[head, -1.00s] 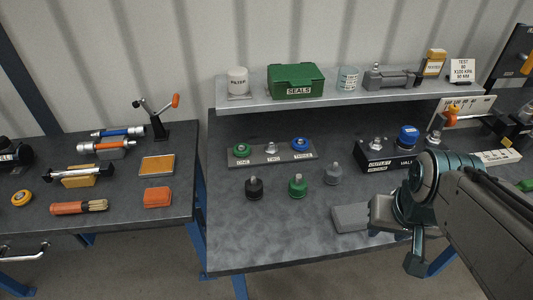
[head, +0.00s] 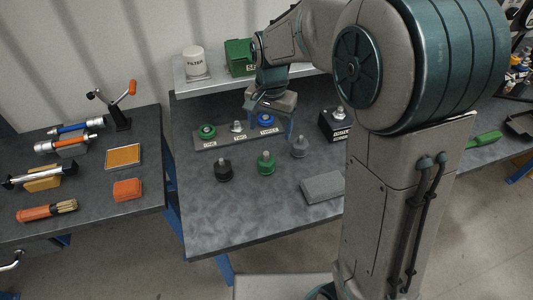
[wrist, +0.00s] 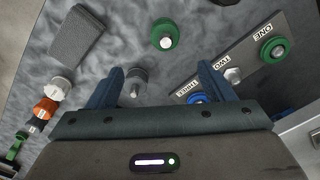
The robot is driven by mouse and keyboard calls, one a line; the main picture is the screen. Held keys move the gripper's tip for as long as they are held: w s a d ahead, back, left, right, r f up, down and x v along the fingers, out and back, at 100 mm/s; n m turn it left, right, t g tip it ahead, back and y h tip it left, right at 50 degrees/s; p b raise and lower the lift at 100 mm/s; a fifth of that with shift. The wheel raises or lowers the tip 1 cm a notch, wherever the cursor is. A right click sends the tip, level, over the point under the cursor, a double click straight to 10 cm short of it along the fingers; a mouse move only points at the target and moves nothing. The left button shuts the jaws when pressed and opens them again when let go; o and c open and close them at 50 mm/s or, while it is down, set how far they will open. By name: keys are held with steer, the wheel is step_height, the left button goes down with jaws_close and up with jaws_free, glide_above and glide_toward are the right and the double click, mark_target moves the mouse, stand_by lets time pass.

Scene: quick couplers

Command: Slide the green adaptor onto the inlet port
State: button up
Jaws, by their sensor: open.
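The green adaptor (head: 266,163) stands on the bench in front of the labelled rack, between a black adaptor (head: 224,170) and a grey adaptor (head: 299,147). In the wrist view the green adaptor (wrist: 164,35) lies beyond my fingertips. My gripper (head: 272,112) is open and empty, above the rack's THREE end. In the wrist view my gripper (wrist: 160,72) has the grey adaptor (wrist: 135,82) below, between its spread fingers. A dark port block (head: 335,124) with a metal port on top is partly hidden by my arm. I cannot make out the inlet port.
The rack (head: 220,137) carries a green cap at ONE, a bare metal port at TWO and a blue cap at THREE. A grey slab (head: 322,187) lies to the right. The shelf (head: 190,90) is behind. The bench's front left is clear.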

mark_target(266, 160)
steer(key=shift+w+a+f, duration=0.35)
steer(key=shift+a+f, duration=0.15)
steer(key=shift+f, duration=0.1)
step_height(266, 160, down, 8)
steer(key=shift+r+p, duration=0.1)
steer(key=shift+p, duration=0.2)
steer(key=shift+s+f+p, duration=0.15)
steer(key=shift+f+p, duration=0.4)
steer(key=shift+f, duration=2.15)
steer(key=c, duration=1.1)
